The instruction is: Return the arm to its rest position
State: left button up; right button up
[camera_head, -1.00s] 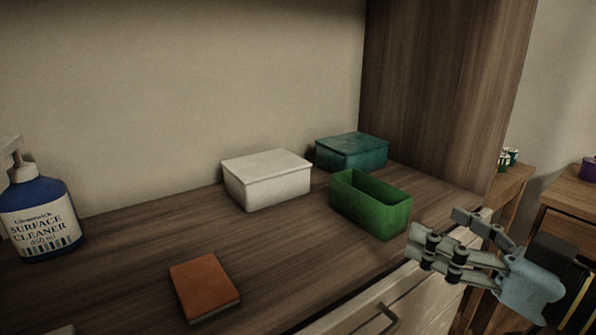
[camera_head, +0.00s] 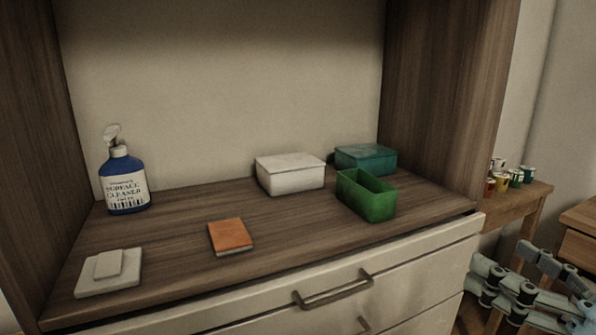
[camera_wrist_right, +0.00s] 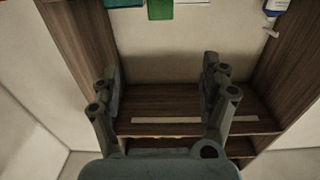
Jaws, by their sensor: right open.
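My right gripper (camera_head: 520,272) is at the lower right of the head view, in front of and to the right of the drawer unit. Its fingers point left and are spread apart, with nothing between them. In the right wrist view the two fingers (camera_wrist_right: 162,95) stand wide apart and empty, with the wooden cabinet beyond them. My left gripper is not in either view.
On the wooden counter (camera_head: 180,235) stand a blue spray bottle (camera_head: 126,185), white box (camera_head: 290,176), teal box (camera_head: 365,158), open green bin (camera_head: 368,200), orange-brown block (camera_head: 231,236) and white slab (camera_head: 125,281). Drawers with handles (camera_head: 335,290) lie below. Small cans (camera_head: 515,177) stand on a side table.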

jog(key=w+d+f+m+g+h, duration=0.1)
jog(key=d+f+h, duration=0.15)
jog(key=f, duration=0.65)
jog(key=w+d+f+m+g+h, duration=0.15)
jog(key=d+f, duration=0.25)
jog(key=f, duration=0.4)
jog(key=s+d+f+g+h, duration=0.1)
jog(key=s+f+g, duration=0.15)
jog(key=f, duration=0.65)
jog(key=s+f+g+h, duration=0.15)
jog(key=s+f, duration=0.25)
jog(key=f, duration=0.5)
jog(key=s+a+f+g, duration=0.3)
jog(key=s+f+g, duration=0.2)
jog(key=s+f, duration=0.95)
jog(key=s+a+f+g, duration=0.1)
jog(key=s+f+g, duration=0.1)
jog(key=s, duration=0.6)
jog(key=s+f+g, duration=0.3)
jog(key=s+f, duration=0.1)
jog(key=s, duration=0.5)
jog(key=shift+s+a+f, duration=0.2)
jog(key=shift+a+f, duration=0.2)
